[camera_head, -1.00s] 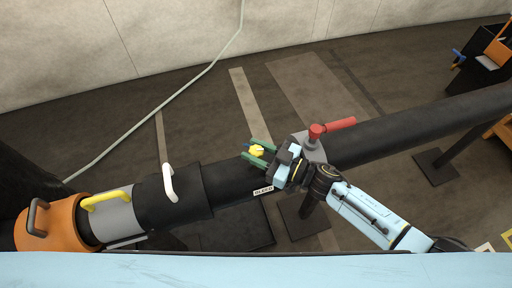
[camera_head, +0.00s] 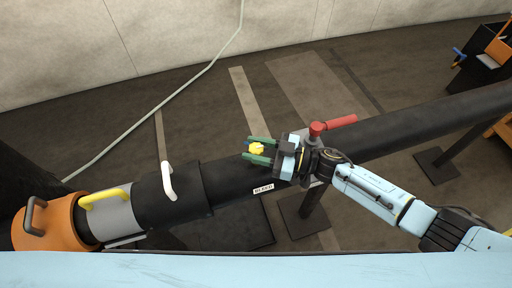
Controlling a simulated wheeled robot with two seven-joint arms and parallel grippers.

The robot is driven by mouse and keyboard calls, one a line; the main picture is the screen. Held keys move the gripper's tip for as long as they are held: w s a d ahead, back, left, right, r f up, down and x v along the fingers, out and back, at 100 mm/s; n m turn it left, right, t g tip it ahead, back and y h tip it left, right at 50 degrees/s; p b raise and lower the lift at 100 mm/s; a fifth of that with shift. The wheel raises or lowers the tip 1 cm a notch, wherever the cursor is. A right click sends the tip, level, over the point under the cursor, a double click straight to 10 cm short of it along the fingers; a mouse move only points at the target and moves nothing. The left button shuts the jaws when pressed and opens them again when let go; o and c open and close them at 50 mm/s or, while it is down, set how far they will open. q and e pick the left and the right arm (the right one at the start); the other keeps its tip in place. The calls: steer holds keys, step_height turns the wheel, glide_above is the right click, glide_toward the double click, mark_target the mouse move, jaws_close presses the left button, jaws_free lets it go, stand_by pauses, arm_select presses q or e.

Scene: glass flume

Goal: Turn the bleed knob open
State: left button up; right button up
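The bleed knob (camera_head: 257,149) is a small yellow lobed knob on the black pipe (camera_head: 232,184), just above a white label reading BLEED (camera_head: 264,188). A bit of blue shows beside it. My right gripper (camera_head: 259,150) comes in from the right, with its two green fingers on either side of the knob, one above and one below in the picture. The fingers look apart from the knob, with gaps showing. My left gripper is not in view.
A red lever (camera_head: 340,122) on a grey valve body stands just right of my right gripper. A white handle (camera_head: 169,182), a yellow handle (camera_head: 106,198) and an orange collar (camera_head: 52,226) sit on the pipe at left. A thin hose (camera_head: 150,112) crosses the floor.

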steer(key=o, duration=0.3)
steer(key=v, duration=1.3)
steer(key=shift+d, duration=0.15)
steer(key=shift+s, duration=0.15)
